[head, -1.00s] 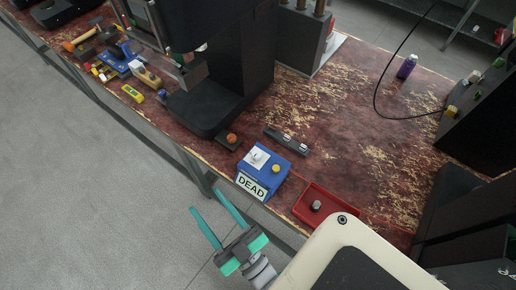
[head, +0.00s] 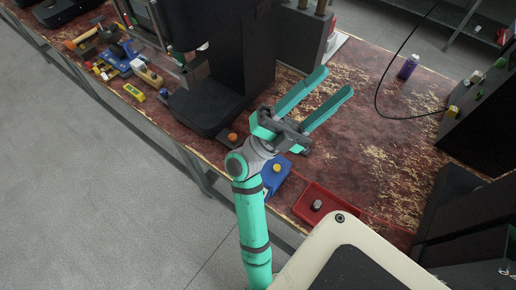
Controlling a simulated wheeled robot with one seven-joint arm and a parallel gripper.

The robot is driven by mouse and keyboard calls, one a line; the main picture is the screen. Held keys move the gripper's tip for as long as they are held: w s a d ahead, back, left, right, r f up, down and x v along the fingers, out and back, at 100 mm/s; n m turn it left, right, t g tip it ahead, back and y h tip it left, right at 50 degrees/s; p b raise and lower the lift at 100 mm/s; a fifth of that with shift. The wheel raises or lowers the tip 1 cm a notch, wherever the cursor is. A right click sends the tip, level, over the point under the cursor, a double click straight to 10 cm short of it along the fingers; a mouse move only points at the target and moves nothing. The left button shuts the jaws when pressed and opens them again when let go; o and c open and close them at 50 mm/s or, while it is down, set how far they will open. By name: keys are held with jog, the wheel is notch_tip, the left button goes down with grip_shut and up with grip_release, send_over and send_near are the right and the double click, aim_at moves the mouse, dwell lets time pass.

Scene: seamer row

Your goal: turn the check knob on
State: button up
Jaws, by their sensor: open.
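My gripper (head: 335,82) is open, its two teal fingers apart and pointing up and right over the wooden bench. I see nothing between the fingers. The blue box (head: 274,187) at the bench's front edge is partly covered by my wrist and forearm. Its yellow button (head: 277,168) still shows beside the wrist. Its pale knob and "DEAD" label, seen earlier, are hidden now. I cannot tell the height of my gripper above the bench.
A red tray (head: 335,214) with a grey knob-like piece (head: 317,205) lies right of the box. An orange button (head: 232,137) is near the black machine base (head: 200,112). A purple bottle (head: 408,67) stands farther back. A black cable hangs at right.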

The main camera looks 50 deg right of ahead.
jog(key=s+d+f+m+t+y, duration=0.1)
jog(key=s+d+f+m+y, duration=0.6)
jog(key=f+y, duration=0.55)
jog(key=w+f+n+t+y, duration=0.2)
jog(key=w+f+t+y, duration=0.35)
jog(key=f, duration=0.35)
jog(key=w+a+f+n+t+y, duration=0.2)
jog(key=w+a+f+t+y, duration=0.15)
jog(key=w, duration=0.55)
jog(key=w+a+f+n+t+y, duration=0.1)
jog(key=w+a+f+t+y, duration=0.1)
jog(key=w+a+t, duration=0.45)
jog(key=shift+g, duration=0.55)
jog(key=f, duration=0.3)
jog(key=w+d+f, duration=0.1)
jog(key=f, duration=0.2)
jog(key=d+f, duration=0.1)
jog(key=f, duration=0.2)
jog(key=shift+w+d, duration=0.1)
jog(key=shift+w, duration=0.1)
jog(key=shift+w+f, duration=0.15)
jog(key=shift+f, duration=0.5)
jog(key=shift+s+d, duration=0.2)
jog(key=shift+s, duration=0.05)
jog(key=shift+w+a, duration=0.15)
jog(key=shift+a, duration=0.1)
jog(key=c, duration=1)
